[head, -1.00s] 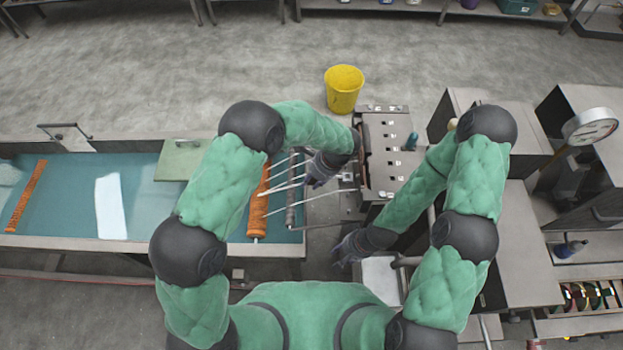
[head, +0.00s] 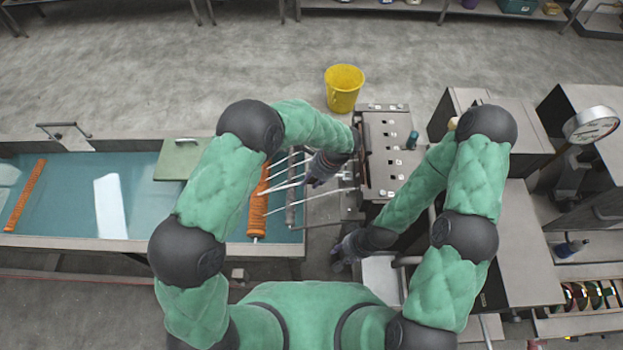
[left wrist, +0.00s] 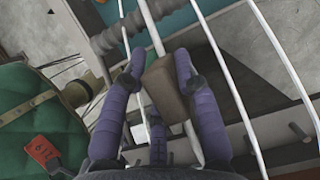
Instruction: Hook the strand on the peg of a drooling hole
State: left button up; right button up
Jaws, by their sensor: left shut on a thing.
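Several white strands (head: 283,186) run from the trough on the left, across the rollers, toward a grey machine block (head: 390,155) with a row of holes on top. My left gripper (head: 322,168) is among the strands, beside the machine's left face. In the left wrist view its purple fingers (left wrist: 160,75) are shut on a grey-brown block (left wrist: 166,90), with a pale strand or rod leading up from it. Other strands (left wrist: 235,90) pass on both sides. My right gripper (head: 347,247) is lower, near the machine's front; its fingers are too small to read.
A blue-green water trough (head: 140,200) is at the left, with an orange roller (head: 258,205) and a grey roller (head: 291,205) at its right end. A yellow bucket (head: 343,88) stands on the floor behind. A dial gauge (head: 591,125) is at the right.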

aim_at(312, 184)
pick_arm(q)
jog(key=shift+f+b, duration=1.4)
jog(key=shift+f, duration=0.2)
dwell(2.0)
jog(key=o, duration=1.2)
jog(key=shift+c, duration=0.2)
jog(key=v, duration=1.2)
